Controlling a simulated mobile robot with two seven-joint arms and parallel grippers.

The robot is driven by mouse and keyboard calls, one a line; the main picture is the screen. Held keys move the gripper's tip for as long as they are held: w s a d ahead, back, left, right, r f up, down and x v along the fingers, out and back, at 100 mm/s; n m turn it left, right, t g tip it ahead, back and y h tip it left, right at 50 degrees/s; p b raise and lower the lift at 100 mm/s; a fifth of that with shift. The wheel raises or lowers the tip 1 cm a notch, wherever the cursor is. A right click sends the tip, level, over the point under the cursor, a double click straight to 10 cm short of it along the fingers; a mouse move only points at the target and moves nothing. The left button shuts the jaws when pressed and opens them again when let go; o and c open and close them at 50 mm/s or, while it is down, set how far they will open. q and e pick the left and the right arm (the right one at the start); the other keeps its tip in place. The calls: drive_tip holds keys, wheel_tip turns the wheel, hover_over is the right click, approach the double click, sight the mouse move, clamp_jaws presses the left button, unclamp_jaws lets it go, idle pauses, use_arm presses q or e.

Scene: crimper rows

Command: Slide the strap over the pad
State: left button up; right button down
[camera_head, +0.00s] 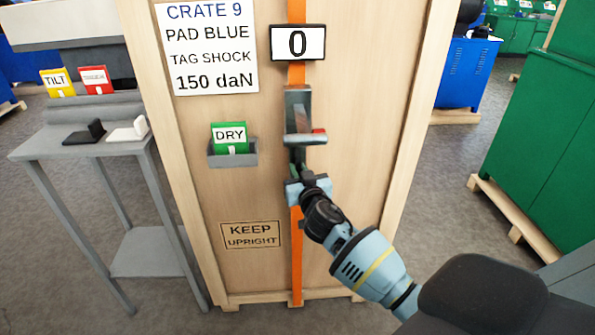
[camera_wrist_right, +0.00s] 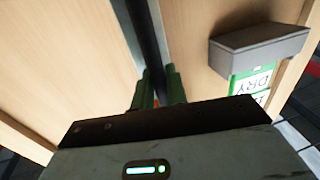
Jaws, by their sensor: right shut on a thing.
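The orange strap (camera_head: 296,262) runs straight down the front of the wooden crate (camera_head: 355,140). A grey tensioner (camera_head: 298,105) with a red part sits over the strap, below a display (camera_head: 298,43) reading 0. My right gripper (camera_head: 297,168) is just under the tensioner, in front of the strap. In the right wrist view its fingers (camera_wrist_right: 159,88) are shut on a dark upright bar (camera_wrist_right: 150,35), which looks like the tensioner's handle. My gripper covers part of the strap. I cannot make out a blue pad on the crate. My left gripper is out of view.
A grey stand (camera_head: 55,145) at the left holds a black angled piece (camera_head: 85,132), a white angled piece (camera_head: 128,131) and TILT and red tags. A grey holder (camera_head: 232,158) with a green DRY tag juts from the crate beside my gripper.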

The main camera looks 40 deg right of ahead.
drive_tip(key=s+d+p, duration=0.1)
drive_tip(key=s+d, duration=0.5)
drive_tip(key=d, duration=0.5)
drive_tip(key=shift+s+d, duration=0.15)
drive_tip(key=shift+s, duration=0.25)
drive_tip(key=c, duration=1.5)
unclamp_jaws()
drive_tip(key=shift+s+d, duration=0.1)
drive_tip(key=shift+s, duration=0.05)
drive_tip(key=v, duration=0.7)
drive_tip(key=shift+s+a, duration=0.2)
drive_tip(key=shift+s, duration=0.15)
